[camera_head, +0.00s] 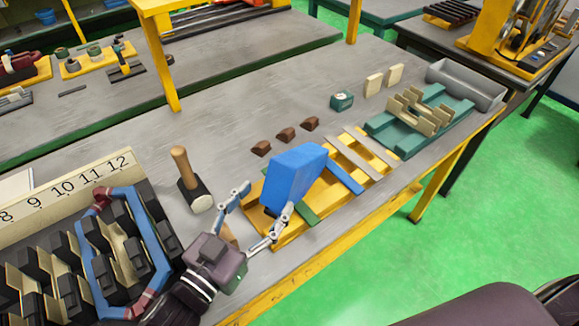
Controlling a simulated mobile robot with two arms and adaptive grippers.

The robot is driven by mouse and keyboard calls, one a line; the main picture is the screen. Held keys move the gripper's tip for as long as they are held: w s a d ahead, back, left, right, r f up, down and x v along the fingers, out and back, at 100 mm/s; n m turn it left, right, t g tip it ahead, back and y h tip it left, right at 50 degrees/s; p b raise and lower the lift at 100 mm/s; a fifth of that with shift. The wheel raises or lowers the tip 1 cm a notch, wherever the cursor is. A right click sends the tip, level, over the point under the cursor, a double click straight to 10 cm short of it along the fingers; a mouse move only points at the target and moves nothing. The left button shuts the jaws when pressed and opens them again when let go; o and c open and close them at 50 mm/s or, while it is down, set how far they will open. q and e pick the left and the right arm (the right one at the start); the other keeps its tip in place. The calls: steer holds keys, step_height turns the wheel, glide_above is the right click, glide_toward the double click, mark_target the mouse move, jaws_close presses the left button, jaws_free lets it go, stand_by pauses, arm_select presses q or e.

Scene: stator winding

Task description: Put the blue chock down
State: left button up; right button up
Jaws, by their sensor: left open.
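The blue chock (294,174) is a large, tilted-looking blue block at the left part of the yellow rack (345,163). It appears to rest on the rack, but its underside is hidden. My left gripper (266,198) comes in from the lower left with its two fingers spread wide. One finger is left of the chock and apart from it. The other is at its near lower edge, where I cannot tell if they touch. My right gripper is not in view.
Several dark brown blocks (285,135) lie behind the rack. A green tray (397,143) with beige pieces and a grey bin (463,88) are to the right. A numbered stator fixture (75,190) fills the lower left.

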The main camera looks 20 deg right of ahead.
arm_select(q)
steer(key=shift+d+r, duration=0.1)
steer(key=shift+d, duration=0.25)
steer(key=p, duration=0.2)
glide_toward(307, 152)
steer(key=shift+w+d+f, duration=0.25)
steer(key=shift+w+d, duration=0.2)
steer(key=shift+w, duration=0.2)
steer(key=x, duration=0.4)
steer(key=shift+w+d+f, duration=0.1)
steer(key=shift+d, duration=0.05)
steer(key=shift+c, duration=0.5)
steer(key=shift+c, duration=1.1)
steer(key=c, duration=1.3)
steer(key=shift+r, duration=0.2)
jaws_close()
